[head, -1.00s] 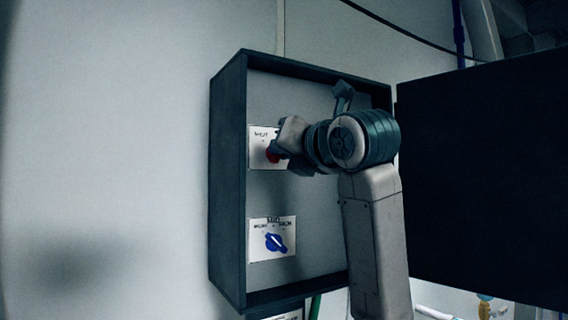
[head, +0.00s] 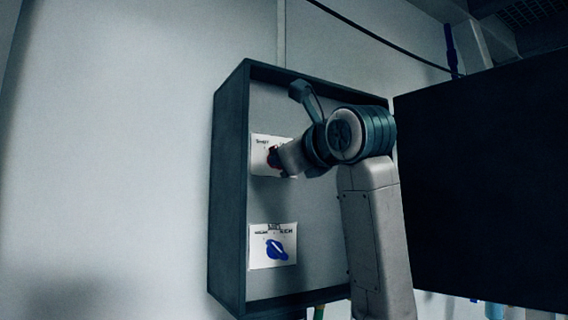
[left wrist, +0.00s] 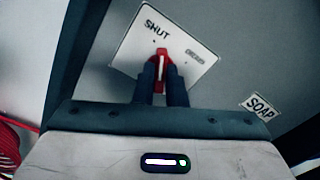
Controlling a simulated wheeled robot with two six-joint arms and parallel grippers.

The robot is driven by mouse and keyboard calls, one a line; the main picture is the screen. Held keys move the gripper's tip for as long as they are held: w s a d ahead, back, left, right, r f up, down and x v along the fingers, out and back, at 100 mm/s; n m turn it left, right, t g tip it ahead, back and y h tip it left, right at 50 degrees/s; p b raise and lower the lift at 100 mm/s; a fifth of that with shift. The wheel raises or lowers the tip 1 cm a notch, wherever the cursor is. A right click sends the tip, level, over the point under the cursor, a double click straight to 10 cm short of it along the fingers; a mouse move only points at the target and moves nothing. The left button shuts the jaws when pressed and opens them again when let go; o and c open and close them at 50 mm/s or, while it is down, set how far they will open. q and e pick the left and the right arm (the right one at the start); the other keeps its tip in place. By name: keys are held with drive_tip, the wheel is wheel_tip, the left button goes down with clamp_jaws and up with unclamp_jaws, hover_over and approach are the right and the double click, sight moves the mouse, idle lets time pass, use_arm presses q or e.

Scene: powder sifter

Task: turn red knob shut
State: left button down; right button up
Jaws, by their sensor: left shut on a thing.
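The red knob (head: 273,157) is on a white plate (head: 262,142) in the upper part of an open wall box. My left gripper (head: 281,159) is shut on it and hides much of it in the head view. In the left wrist view the two dark fingers (left wrist: 160,76) hold the red knob (left wrist: 162,54) from both sides. The plate (left wrist: 190,48) looks tilted there, with SHUT at its upper left and a smaller, unclear label to the right. The knob's white line points up in that view, close to SHUT. My right gripper is out of view.
A blue knob (head: 277,249) on its own plate (head: 262,232) sits lower in the box (head: 231,190). The dark box door (head: 480,190) stands open to the right of my arm. A SOAP label (left wrist: 259,107) shows in the left wrist view.

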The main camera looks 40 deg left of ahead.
use_arm(q)
drive_tip(key=n, duration=0.3)
drive_tip(key=shift+f+b, duration=0.2)
drive_tip(key=shift+b, duration=0.15)
idle(0.3)
drive_tip(key=c, duration=1.5)
unclamp_jaws()
drive_tip(key=shift+d+r, duration=0.1)
drive_tip(key=shift+d, duration=0.1)
